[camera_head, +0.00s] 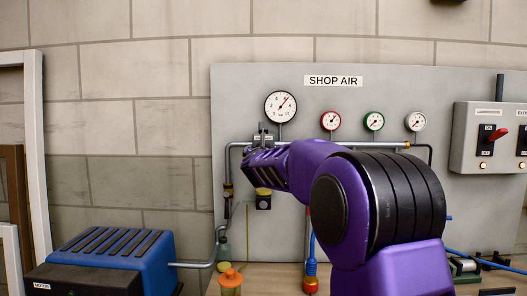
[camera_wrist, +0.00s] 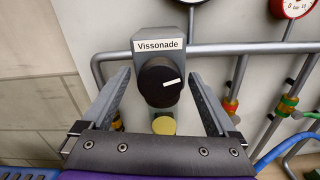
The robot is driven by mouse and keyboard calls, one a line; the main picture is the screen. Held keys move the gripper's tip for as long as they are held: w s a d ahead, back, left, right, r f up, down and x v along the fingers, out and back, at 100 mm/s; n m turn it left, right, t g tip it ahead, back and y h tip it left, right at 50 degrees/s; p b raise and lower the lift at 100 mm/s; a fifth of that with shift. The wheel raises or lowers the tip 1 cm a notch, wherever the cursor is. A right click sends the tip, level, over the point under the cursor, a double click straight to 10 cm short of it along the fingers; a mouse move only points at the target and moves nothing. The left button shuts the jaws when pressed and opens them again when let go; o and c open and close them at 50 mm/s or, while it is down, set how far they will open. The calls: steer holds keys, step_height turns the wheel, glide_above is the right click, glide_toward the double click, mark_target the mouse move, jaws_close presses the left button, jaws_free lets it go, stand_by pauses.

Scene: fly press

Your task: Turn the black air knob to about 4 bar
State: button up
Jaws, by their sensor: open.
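The black air knob (camera_wrist: 155,88) faces me in the wrist view, below a "Vissonade" label (camera_wrist: 160,45) on a grey regulator body. Its white mark points right and slightly up. My gripper (camera_wrist: 160,76) is open, with one finger on each side of the knob and a visible gap to both. In the head view my gripper (camera_head: 264,130) is at the pipe below the large white gauge (camera_head: 280,107) and hides the knob. A yellow disc (camera_wrist: 164,126) shows below the knob.
Grey pipe (camera_wrist: 220,51) runs beside the regulator. A switch box (camera_head: 475,155) is further right.

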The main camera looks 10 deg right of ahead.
steer(key=c, duration=1.4)
steer(key=shift+n, duration=0.4)
steer(key=n, duration=0.2)
steer(key=shift+n, duration=0.3)
steer(key=n, duration=0.3)
steer(key=shift+r+n, duration=0.1)
steer(key=shift+n, duration=0.3)
steer(key=n+p, duration=0.1)
steer(key=n, duration=0.5)
steer(key=shift+n, duration=0.4)
